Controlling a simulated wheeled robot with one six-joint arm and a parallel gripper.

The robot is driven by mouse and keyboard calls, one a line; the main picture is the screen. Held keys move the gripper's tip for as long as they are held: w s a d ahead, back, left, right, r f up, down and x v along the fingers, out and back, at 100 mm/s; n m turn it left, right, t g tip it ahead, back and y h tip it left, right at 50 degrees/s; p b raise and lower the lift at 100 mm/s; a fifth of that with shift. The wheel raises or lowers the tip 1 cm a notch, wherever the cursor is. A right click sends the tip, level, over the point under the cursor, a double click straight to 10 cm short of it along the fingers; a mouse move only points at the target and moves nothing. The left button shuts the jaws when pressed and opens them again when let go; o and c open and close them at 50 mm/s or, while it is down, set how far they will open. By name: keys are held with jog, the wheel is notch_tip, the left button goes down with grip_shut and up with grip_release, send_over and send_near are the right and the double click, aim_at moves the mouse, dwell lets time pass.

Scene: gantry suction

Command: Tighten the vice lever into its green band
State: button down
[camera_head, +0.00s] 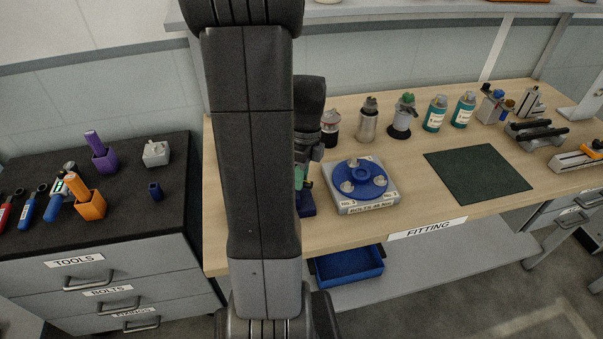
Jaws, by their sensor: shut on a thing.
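My arm fills the middle of the head view and hides most of the work spot. My gripper (304,163) shows only in part at the arm's right edge, pointing down over the left part of the bench. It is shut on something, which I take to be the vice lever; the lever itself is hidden. Just below it a dark blue piece (306,204), likely part of the vice, stands on the bench. A small green patch (299,176) shows between them; I cannot tell whether it is the green band. The lever's angle cannot be seen.
A grey fixture with a blue disc (361,180) stands close to the right of my gripper. Bottles and cans (368,120) line the bench behind. A dark green mat (478,173) lies bare farther right. A dark tool cabinet (170,205) stands left, a blue bin (348,268) below.

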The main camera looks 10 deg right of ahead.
dwell(0.4)
jog(key=c, duration=1.3)
grip_release()
jog(key=shift+c, duration=0.2)
notch_tip(320, 180, up, 14)
jog(key=w+d, duration=0.1)
jog(key=w, duration=0.1)
jog(key=shift+w+d+f, duration=0.15)
jog(key=shift+d+f, duration=0.05)
jog(key=shift+d, duration=0.05)
